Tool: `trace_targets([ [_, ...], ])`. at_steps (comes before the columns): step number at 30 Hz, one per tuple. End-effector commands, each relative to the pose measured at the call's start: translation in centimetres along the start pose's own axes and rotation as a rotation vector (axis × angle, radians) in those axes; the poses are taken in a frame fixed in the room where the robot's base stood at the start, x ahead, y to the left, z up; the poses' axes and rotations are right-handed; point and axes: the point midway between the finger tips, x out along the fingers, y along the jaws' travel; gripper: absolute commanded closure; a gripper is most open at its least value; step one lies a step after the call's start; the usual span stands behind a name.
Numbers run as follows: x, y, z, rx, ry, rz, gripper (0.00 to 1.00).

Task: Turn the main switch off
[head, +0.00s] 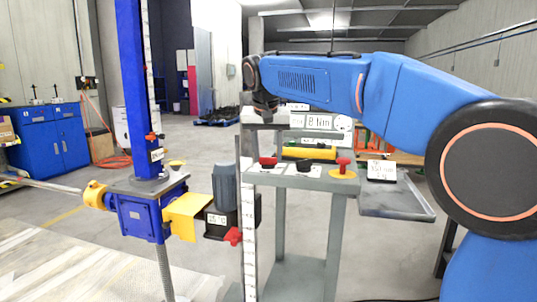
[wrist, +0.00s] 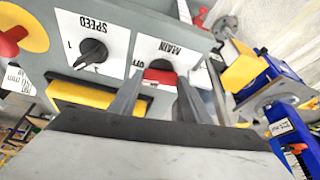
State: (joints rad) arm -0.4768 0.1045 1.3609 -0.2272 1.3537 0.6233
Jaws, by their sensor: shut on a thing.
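The main switch is a red knob (wrist: 158,76) on a white plate (wrist: 172,50) marked MAIN, with OFF lettered beside it, upside down in the wrist view. My gripper (wrist: 160,82) has its two grey fingers on either side of the knob and is shut on it. The fingers and the gripper's front edge hide part of the knob and plate. In the head view, the red knob (head: 268,161) is at the left of the grey control panel (head: 320,184). My gripper (head: 264,108) shows above it, its fingertips not clearly visible.
A black SPEED knob (wrist: 92,52) and a red button (wrist: 12,40) on yellow sit beside the main switch. A yellow bar (head: 310,152) runs behind the knobs. A blue screw jack (head: 142,215) and grey motor (head: 224,190) stand left of the panel.

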Motion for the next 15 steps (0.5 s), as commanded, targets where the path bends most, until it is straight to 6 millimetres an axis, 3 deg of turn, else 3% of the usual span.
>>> trace_targets([
  [15,0.01,-0.14,-0.03,0.175,0.000,0.072,0.79],
])
